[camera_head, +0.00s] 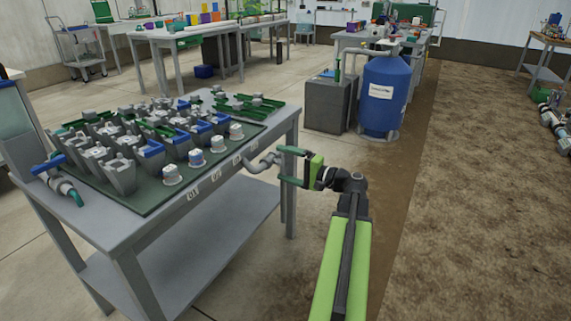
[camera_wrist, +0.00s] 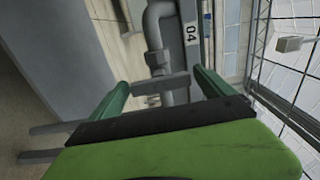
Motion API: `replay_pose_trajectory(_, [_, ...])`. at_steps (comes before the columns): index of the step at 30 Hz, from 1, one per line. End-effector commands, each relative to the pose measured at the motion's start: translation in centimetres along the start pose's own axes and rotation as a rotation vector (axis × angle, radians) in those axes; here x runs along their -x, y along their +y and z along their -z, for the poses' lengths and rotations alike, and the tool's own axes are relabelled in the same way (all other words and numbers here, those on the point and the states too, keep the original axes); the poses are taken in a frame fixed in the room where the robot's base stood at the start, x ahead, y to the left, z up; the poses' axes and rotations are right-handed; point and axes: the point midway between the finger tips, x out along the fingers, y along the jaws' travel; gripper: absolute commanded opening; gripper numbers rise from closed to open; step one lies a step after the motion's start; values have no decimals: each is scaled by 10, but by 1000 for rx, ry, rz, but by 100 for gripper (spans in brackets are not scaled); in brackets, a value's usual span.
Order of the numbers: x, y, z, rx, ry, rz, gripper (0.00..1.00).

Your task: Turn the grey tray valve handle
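My gripper (camera_head: 283,166) is open at the right edge of the grey table, its green fingers one above the other. A grey pipe with a valve (camera_head: 262,163) sticks out from that edge, beside the fingers. In the wrist view, the grey valve handle (camera_wrist: 160,85) is a short bar lying across the gap between the fingertips (camera_wrist: 160,78), its ends close to both fingers. I cannot tell whether either finger touches it. The grey pipe (camera_wrist: 155,28) bends away beyond it, next to a plate marked 04 (camera_wrist: 192,33).
The grey table (camera_head: 160,222) holds a dark green tray (camera_head: 150,203) with several grey, blue and green fittings. A blue-handled valve (camera_head: 48,165) is at its left end. A blue tank (camera_head: 384,95) and a grey box (camera_head: 326,104) stand behind my gripper. Bare soil (camera_head: 480,200) lies open to the right.

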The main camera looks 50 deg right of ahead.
Motion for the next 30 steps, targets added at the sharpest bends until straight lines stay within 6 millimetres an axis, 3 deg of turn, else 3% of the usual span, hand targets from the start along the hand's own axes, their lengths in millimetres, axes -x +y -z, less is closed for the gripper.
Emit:
replay_pose_trajectory(8, [-1, -1, 0, 0, -1, 2, 95])
replay_pose_trajectory(12, [10, -1, 0, 0, -1, 2, 95])
replay_pose_trajectory(17, [49, -1, 0, 0, 3, 2, 95])
replay_pose_trajectory(24, [117, 0, 1, 0, 4, 1, 95])
replay_pose_trajectory(30, [158, 0, 1, 0, 1, 1, 95])
